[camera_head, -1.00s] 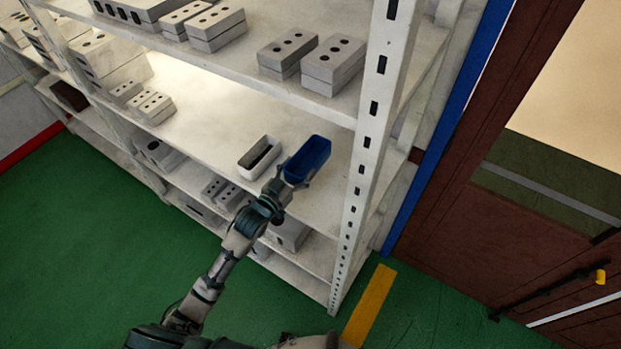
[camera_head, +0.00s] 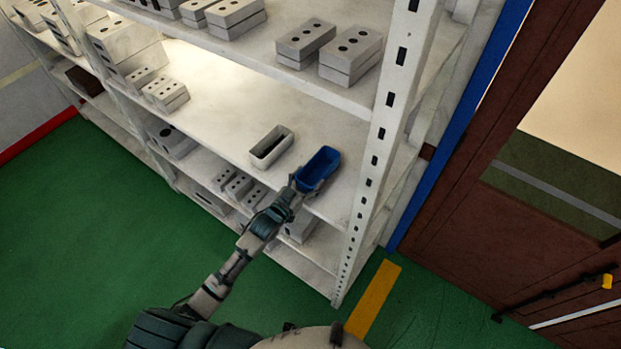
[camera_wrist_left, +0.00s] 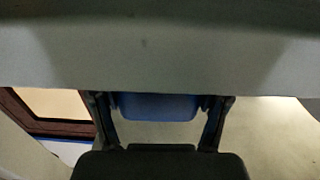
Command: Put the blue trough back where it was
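The blue trough (camera_head: 319,168) is at the right end of the middle shelf (camera_head: 225,110), by the shelf's front edge. My left gripper (camera_head: 298,185) reaches it from the front left and is shut on its near end. In the left wrist view the blue trough (camera_wrist_left: 157,107) shows between the two fingers of my left gripper (camera_wrist_left: 158,118), one at each side. I cannot tell whether its underside touches the shelf. A white trough (camera_head: 271,147) of similar shape stands just left of it, apart from it. My right gripper is not in view.
A white perforated upright (camera_head: 386,130) stands close to the right of the blue trough. The shelf above bears grey blocks with holes (camera_head: 350,55). More blocks (camera_head: 165,92) lie left on the middle shelf. A pale band (camera_wrist_left: 150,45) crosses the left wrist view above the trough.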

